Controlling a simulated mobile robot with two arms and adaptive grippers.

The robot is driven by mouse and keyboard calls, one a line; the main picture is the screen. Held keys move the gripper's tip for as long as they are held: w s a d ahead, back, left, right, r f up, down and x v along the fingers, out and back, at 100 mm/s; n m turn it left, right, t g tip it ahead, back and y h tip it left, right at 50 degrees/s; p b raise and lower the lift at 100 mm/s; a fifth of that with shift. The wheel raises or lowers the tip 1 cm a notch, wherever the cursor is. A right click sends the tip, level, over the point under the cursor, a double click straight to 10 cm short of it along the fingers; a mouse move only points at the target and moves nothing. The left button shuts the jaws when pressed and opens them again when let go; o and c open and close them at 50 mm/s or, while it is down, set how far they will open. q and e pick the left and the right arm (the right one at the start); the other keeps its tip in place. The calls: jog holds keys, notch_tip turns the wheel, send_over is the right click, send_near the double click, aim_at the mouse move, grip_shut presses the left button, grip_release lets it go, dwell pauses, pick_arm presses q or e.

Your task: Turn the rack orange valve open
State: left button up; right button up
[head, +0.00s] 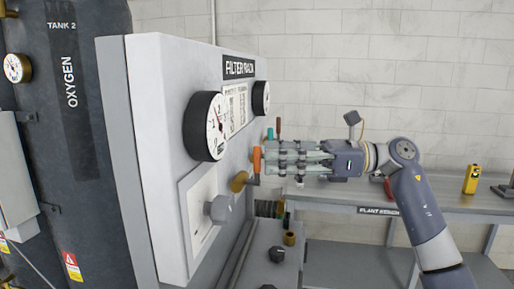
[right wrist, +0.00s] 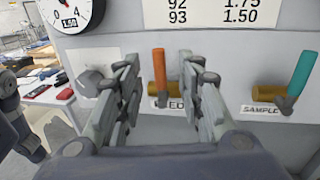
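The orange valve handle (head: 257,160) stands upright on a brass valve on the front of the rack panel (head: 155,120). It also shows in the right wrist view (right wrist: 159,76), between the two fingers. My right gripper (head: 268,158) is open, with its fingers (right wrist: 158,85) on either side of the orange handle and a gap visible on both sides. The valve's label below is partly hidden by the right finger. My left gripper is not in view.
A teal valve handle (right wrist: 302,73) stands to the right of the orange one, above a sample label. A grey knob (head: 219,209) sticks out of the panel. A bench (head: 420,203) with a yellow device (head: 471,180) stands behind my right arm.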

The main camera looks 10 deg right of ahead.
aim_at(257, 180)
jog(key=shift+w+a+p, duration=0.15)
jog(key=shift+a+p, duration=0.2)
jog(key=shift+a, duration=0.75)
jog(key=shift+w+a+p, duration=0.1)
jog(key=shift+a+p, duration=0.25)
jog(key=shift+a, duration=0.75)
jog(key=shift+c, duration=0.6)
grip_shut()
